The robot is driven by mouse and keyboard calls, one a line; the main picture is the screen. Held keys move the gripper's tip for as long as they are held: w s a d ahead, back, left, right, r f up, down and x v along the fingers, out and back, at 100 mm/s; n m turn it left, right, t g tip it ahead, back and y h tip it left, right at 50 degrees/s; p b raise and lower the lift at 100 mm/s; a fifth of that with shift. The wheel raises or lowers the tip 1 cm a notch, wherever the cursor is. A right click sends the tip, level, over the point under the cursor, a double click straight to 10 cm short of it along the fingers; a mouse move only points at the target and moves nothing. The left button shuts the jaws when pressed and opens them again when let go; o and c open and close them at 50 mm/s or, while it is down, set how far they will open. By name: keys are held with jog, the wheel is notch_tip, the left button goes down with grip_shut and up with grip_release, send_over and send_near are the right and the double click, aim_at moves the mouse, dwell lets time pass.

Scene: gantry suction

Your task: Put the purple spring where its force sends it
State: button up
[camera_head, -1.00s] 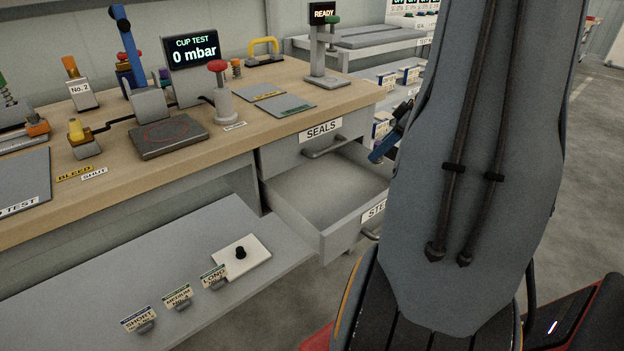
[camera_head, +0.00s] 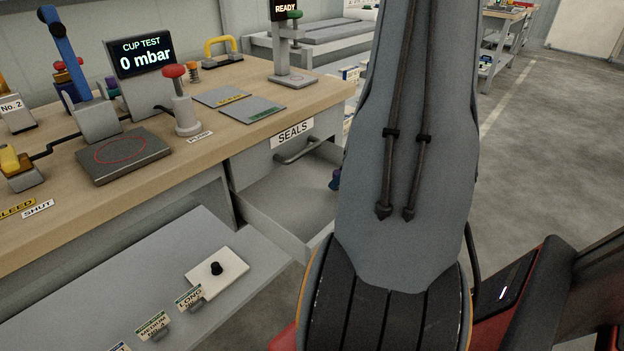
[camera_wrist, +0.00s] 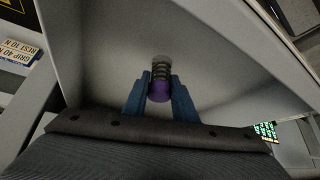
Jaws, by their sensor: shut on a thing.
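The purple spring (camera_wrist: 160,80) is a dark coil with a purple end and a grey end. In the wrist view it stands out between the two blue fingers of my gripper (camera_wrist: 160,88), which are shut on it. Grey surfaces of the open drawer (camera_wrist: 225,75) lie behind it; I cannot tell whether the spring touches them. In the head view the open drawer marked SEALS (camera_head: 258,208) sits under the bench top. There my gripper (camera_head: 335,180) shows only as a small blue and purple patch at the drawer, mostly hidden by my arm.
The wooden bench (camera_head: 225,125) carries a CUP TEST display (camera_head: 141,53) reading 0 mbar, a red-knobbed post (camera_head: 184,103) and a READY stand (camera_head: 290,50). A lower shelf (camera_head: 120,285) holds a white plate (camera_head: 217,270) and label holders. Open floor lies to the right.

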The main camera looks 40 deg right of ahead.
aim_at(334, 171)
jog(key=w+a, duration=0.1)
jog(key=w, duration=0.1)
jog(key=w+a+f, duration=0.1)
jog(key=w, duration=0.2)
jog(key=w+a+p, duration=0.1)
jog(key=w, duration=0.1)
jog(key=shift+w+a+f, duration=0.15)
jog(key=shift+a+f, duration=0.2)
jog(key=shift+a, duration=0.05)
jog(key=shift+f, duration=0.35)
jog(key=shift+f, duration=0.2)
jog(key=o, duration=1)
jog(key=shift+o, duration=0.2)
jog(key=shift+r, duration=0.15)
jog(key=shift+r, duration=0.15)
jog(key=v, duration=1.2)
jog(key=shift+d, duration=0.1)
